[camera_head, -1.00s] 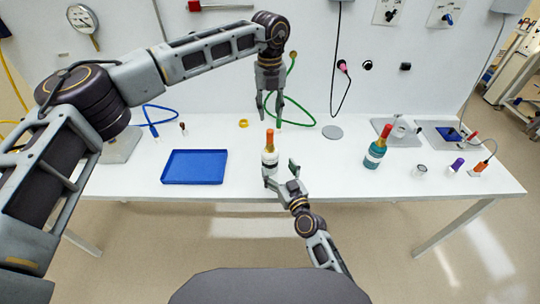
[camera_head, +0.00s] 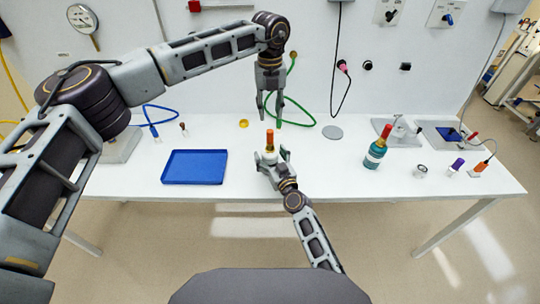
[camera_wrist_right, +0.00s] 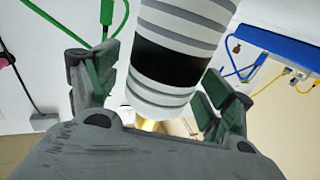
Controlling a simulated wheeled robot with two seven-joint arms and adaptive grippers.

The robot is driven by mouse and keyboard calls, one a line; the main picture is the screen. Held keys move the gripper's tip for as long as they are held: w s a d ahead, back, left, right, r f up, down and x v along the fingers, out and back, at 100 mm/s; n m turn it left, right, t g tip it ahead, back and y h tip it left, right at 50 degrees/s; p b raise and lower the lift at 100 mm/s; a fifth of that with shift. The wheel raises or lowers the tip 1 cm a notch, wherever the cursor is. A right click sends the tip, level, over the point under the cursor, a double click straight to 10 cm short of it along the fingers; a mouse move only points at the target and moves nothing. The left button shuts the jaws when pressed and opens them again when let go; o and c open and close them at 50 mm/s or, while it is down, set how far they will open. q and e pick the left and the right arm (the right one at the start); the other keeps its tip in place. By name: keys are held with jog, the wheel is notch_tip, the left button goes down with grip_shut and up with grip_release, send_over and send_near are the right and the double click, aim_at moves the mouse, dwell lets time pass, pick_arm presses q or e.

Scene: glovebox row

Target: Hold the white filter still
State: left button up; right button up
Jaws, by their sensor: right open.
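The white filter (camera_head: 269,148) stands upright on the table with an orange top. In the right wrist view the white filter (camera_wrist_right: 172,62) shows grey stripes and a black band. My right gripper (camera_head: 271,156) is open, with one finger on each side of the filter. In the wrist view gaps show between the filter and the green finger pads of the right gripper (camera_wrist_right: 158,80). My left gripper (camera_head: 270,108) points down above and behind the filter, with its fingers apart and nothing between them. The filter's lower part is hidden by my right gripper in the head view.
A blue tray (camera_head: 194,167) lies left of the filter. A teal bottle (camera_head: 375,153) with a red top stands to the right. A green hose (camera_head: 297,110) hangs behind my left gripper. The table (camera_head: 325,170) is clear between the filter and the teal bottle.

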jog(key=shift+w, duration=0.1)
jog(key=c, duration=1.3)
dwell(0.3)
